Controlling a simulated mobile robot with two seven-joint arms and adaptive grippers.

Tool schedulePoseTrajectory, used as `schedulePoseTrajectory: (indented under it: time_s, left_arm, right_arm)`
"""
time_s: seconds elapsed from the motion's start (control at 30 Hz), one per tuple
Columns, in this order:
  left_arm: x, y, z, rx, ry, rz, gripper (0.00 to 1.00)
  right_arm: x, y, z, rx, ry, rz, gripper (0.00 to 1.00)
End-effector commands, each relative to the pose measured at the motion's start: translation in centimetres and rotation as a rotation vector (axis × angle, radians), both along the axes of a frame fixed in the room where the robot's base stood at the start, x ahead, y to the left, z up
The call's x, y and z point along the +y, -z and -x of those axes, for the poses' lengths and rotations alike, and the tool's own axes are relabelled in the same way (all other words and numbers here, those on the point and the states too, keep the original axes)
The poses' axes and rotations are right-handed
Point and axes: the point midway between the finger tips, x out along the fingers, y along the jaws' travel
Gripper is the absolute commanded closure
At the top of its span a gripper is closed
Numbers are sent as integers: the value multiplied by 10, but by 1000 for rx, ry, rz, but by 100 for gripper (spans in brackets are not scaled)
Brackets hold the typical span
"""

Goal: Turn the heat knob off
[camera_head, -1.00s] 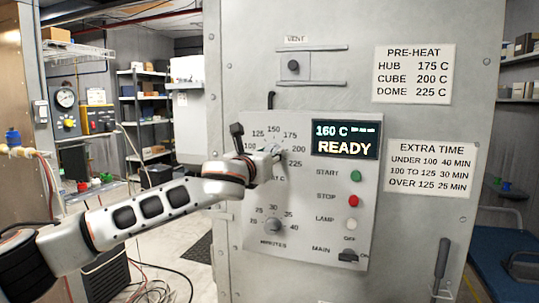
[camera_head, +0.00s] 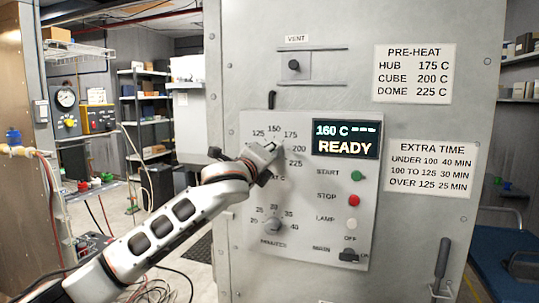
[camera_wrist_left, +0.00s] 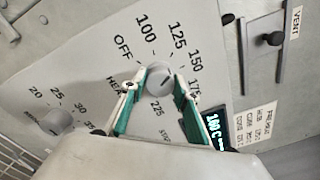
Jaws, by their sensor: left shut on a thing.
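The heat knob (camera_wrist_left: 158,80) is a grey round knob on the oven's control panel, ringed by OFF and temperature numbers. In the left wrist view my left gripper (camera_wrist_left: 158,79) has its two green-padded fingers on either side of the knob, shut on it. Which mark the knob points at is hard to tell. In the head view my left gripper (camera_head: 272,151) reaches the dial from the left and hides most of the knob and the OFF mark. The display (camera_head: 345,139) reads 160 C and READY. My right gripper is not in view.
Below the dial is the minutes knob (camera_head: 274,226). To the right are the green start button (camera_head: 357,176), red stop button (camera_head: 353,199), lamp button (camera_head: 351,223) and main switch (camera_head: 350,255). A door handle (camera_head: 441,266) stands at the lower right. A vent slider (camera_head: 294,66) is above.

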Motion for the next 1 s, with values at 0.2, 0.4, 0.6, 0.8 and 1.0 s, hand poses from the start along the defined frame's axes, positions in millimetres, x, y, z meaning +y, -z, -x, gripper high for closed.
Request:
schedulePoseTrajectory:
  time_s: [0.2, 0.4, 0.6, 0.8, 1.0]
  left_arm:
    - [0, 1, 0, 66, 0, 198, 92]
    - [0, 2, 0, 124, 0, 379, 92]
    - [-1, 2, 0, 184, 0, 561, 92]
    - [-1, 3, 0, 243, -1, 741, 92]
    - [-1, 3, 0, 301, -1, 922, 92]
  right_arm:
    - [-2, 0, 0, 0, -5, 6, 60]
    - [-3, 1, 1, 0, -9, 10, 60]
    - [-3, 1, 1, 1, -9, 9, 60]
    - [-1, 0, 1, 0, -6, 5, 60]
    - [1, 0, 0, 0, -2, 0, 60]
